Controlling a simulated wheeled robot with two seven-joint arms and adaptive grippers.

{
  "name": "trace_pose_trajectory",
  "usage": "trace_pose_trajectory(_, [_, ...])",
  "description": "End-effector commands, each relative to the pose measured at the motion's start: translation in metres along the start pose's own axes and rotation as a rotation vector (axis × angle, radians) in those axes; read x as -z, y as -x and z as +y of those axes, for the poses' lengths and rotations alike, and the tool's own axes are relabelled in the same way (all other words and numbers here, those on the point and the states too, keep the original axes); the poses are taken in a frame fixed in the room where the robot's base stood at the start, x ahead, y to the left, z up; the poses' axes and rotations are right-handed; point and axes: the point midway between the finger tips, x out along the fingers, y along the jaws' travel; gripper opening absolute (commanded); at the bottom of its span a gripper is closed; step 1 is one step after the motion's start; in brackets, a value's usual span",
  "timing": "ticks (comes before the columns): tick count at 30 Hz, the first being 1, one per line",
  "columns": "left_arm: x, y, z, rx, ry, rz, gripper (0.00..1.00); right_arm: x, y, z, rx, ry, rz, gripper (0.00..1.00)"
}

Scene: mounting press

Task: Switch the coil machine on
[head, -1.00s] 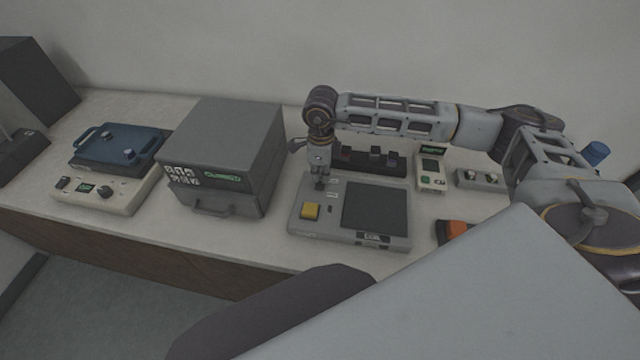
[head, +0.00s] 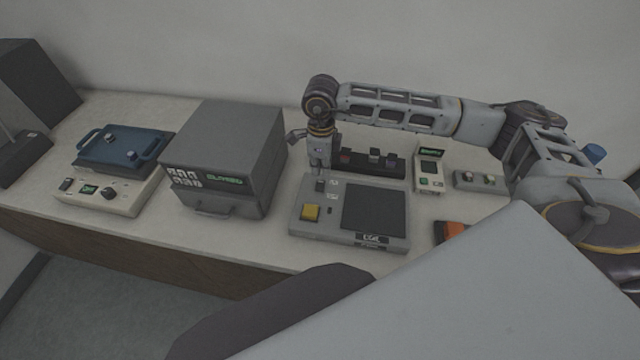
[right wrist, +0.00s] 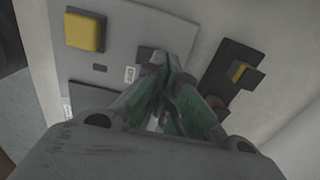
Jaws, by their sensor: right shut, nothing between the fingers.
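The coil machine (head: 350,242) is a flat grey box on the bench with a yellow square button (head: 310,213) at front left and a dark square plate (head: 375,208). Its front label is blurred. My right gripper (head: 319,188) points down over the machine's back left part, behind the yellow button. In the right wrist view its fingers (right wrist: 165,68) are shut and empty, beside a small dark block (right wrist: 148,54) and a white label (right wrist: 130,74). Whether they touch the block I cannot tell. My left gripper is not in view.
A dark strip with several coloured blocks (head: 390,165) lies behind the machine. A small meter box (head: 430,172) and a grey two-knob box (head: 478,181) stand to the right. A grey oven-like box (head: 232,140) and a blue-topped device (head: 120,147) stand left.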

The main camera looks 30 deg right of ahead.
Motion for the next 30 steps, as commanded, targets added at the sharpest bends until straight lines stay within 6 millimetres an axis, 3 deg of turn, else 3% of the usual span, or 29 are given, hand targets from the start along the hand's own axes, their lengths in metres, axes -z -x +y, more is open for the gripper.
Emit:
trace_pose_trajectory(18, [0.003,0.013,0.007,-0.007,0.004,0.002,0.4,0.0,0.031,0.0,0.001,0.0,0.0,0.0])
trace_pose_trajectory(30, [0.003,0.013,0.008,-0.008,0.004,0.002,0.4,0.0,0.033,0.0,0.001,0.0,0.0,0.0])
